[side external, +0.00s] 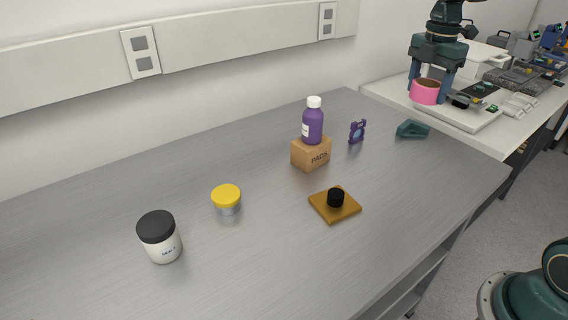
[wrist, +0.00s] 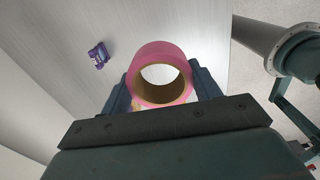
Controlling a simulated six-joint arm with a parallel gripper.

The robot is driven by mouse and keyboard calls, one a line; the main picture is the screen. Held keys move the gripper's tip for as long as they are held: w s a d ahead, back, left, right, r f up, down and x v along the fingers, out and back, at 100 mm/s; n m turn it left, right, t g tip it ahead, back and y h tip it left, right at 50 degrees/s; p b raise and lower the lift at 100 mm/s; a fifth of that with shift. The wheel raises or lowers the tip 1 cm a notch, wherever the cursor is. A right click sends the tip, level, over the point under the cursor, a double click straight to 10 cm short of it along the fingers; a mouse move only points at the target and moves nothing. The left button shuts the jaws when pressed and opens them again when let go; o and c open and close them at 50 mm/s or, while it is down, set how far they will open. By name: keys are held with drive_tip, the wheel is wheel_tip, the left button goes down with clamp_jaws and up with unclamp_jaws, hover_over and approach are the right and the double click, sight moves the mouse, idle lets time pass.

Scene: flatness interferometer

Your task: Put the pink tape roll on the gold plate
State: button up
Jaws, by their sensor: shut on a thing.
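The pink tape roll (side external: 425,92) has a brown core and is held in the air by my gripper (side external: 428,86) at the upper right of the side view. In the wrist view the pink tape roll (wrist: 160,52) sits between the two fingers of my gripper (wrist: 161,85), which are shut on it. The gold plate (side external: 328,211) lies flat on the grey bench, toward its front right. A small black cylinder (side external: 336,197) stands on the gold plate. The roll is well apart from the plate, farther back and to the right.
On the bench (side external: 260,270) are a purple bottle (side external: 313,126) on a cardboard box (side external: 310,154), a purple gadget (side external: 357,131), a teal tray-like piece (side external: 412,130), a yellow-lidded jar (side external: 227,199) and a black-lidded jar (side external: 161,240). A second table (side external: 480,128) holds equipment.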

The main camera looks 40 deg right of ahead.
drive_tip(key=w+a+r, duration=0.2)
drive_tip(key=w+a, duration=0.1)
drive_tip(key=a, duration=0.9)
drive_tip(key=r, duration=0.2)
hover_over(336, 192)
drive_tip(key=shift+a+f+n, duration=0.1)
drive_tip(key=shift+f+n, duration=0.2)
drive_tip(key=shift+f, duration=0.1)
wheel_tip(336, 192, down, 20)
drive_tip(key=shift+r, duration=0.1)
drive_tip(key=shift+f, duration=0.6)
drive_tip(key=o, duration=1)
drive_tip(key=shift+r, duration=0.15)
wheel_tip(336, 192, up, 13)
